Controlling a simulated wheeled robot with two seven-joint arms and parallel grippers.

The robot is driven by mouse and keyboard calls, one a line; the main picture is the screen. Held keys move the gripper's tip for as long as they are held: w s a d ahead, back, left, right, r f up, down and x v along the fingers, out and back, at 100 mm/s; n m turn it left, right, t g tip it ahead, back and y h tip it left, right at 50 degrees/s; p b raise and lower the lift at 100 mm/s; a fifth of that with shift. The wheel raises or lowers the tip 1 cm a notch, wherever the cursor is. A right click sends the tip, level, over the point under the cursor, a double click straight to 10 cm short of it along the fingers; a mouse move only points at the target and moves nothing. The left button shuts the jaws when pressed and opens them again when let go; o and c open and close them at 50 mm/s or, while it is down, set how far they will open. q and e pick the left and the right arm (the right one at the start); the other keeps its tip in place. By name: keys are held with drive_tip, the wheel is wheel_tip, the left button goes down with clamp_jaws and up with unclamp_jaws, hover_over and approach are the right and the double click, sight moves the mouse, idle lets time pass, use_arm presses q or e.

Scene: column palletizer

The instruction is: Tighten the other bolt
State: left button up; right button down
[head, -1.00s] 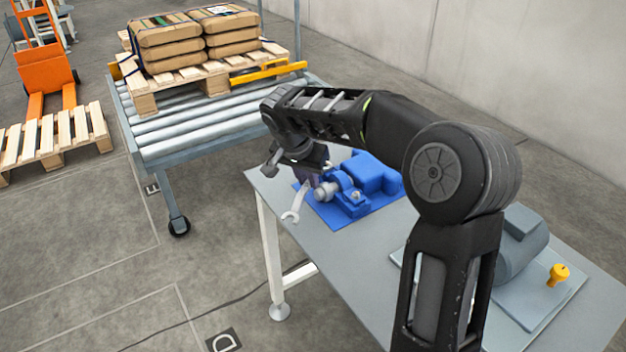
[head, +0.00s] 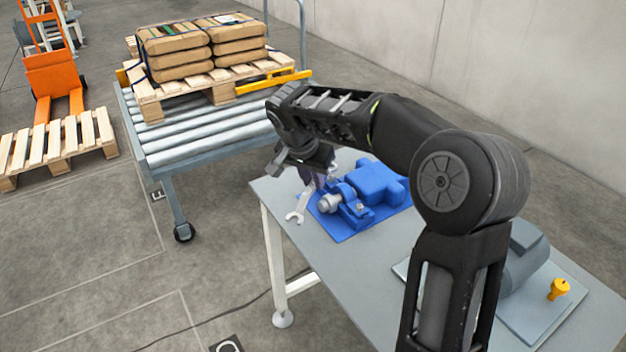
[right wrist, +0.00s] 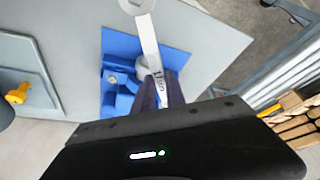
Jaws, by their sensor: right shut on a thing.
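My right gripper (head: 318,172) is shut on a grey open-ended wrench (head: 302,203) above the far left corner of the table. In the right wrist view the dark fingers (right wrist: 162,94) hold the wrench (right wrist: 149,42), its open jaw at the top edge. A blue machine (head: 376,182) with a grey shaft end (head: 329,202) stands on a blue plate beside the wrench. A small bolt head (head: 360,206) shows on its near foot and in the right wrist view (right wrist: 112,76); the wrench is apart from it. Another bolt is hidden. My left gripper is out of view.
The grey table (head: 350,270) carries a grey machine on a plate with a yellow knob (head: 558,289) at the right. A roller conveyor (head: 190,140) with a pallet of brown sacks (head: 180,52) stands beyond the table. An orange pallet truck (head: 52,75) is at the far left.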

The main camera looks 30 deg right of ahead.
drive_tip(key=shift+r, duration=0.2)
drive_tip(key=shift+r+p, duration=1.7)
drive_tip(key=shift+r, duration=0.75)
